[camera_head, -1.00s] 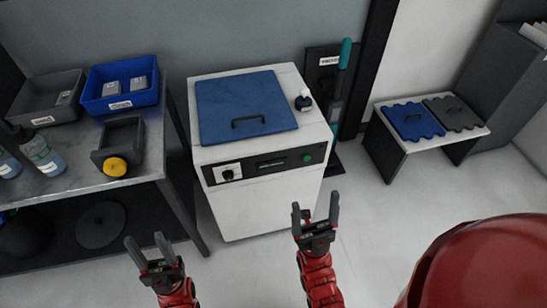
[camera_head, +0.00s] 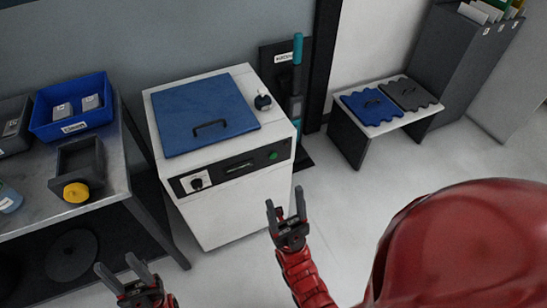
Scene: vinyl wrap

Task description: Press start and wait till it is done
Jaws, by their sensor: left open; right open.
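The white machine (camera_head: 235,203) stands by the wall with its blue lid (camera_head: 205,113) shut. Its dark front panel has a green button (camera_head: 273,155) at the right, a small display (camera_head: 239,169) in the middle and a knob (camera_head: 197,184) at the left. The display text is too small to read. My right gripper (camera_head: 286,207) is open and empty, in front of and below the panel in the picture, apart from the button. My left gripper (camera_head: 122,273) is open and empty at the bottom, left of the right one.
A low bench (camera_head: 393,122) with blue and grey lids stands at right.

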